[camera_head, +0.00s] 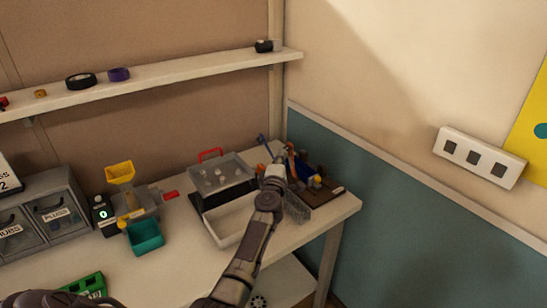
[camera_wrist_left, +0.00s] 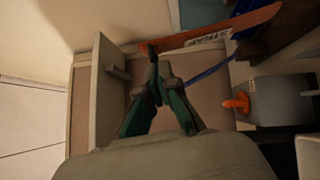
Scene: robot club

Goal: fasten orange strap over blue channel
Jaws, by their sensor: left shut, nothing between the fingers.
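The orange strap (camera_wrist_left: 225,28) runs as a flat band across the top of the left wrist view, with a partly readable white label (camera_wrist_left: 208,40) beside it. A blue part (camera_wrist_left: 256,44), perhaps the blue channel, is at its right end; the strap's exact relation to it is unclear. My left gripper (camera_wrist_left: 150,48) is shut and empty, its fingertips close to the strap's left end; I cannot tell whether they touch. My right gripper is not in view.
An orange knob (camera_wrist_left: 238,103) sits beside a grey block in the wrist view. In the head view, a white tray (camera_head: 224,233) and grey box (camera_head: 222,186) stand left of my arm. A teal bin (camera_head: 145,237) is farther left. A wall bounds the right side.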

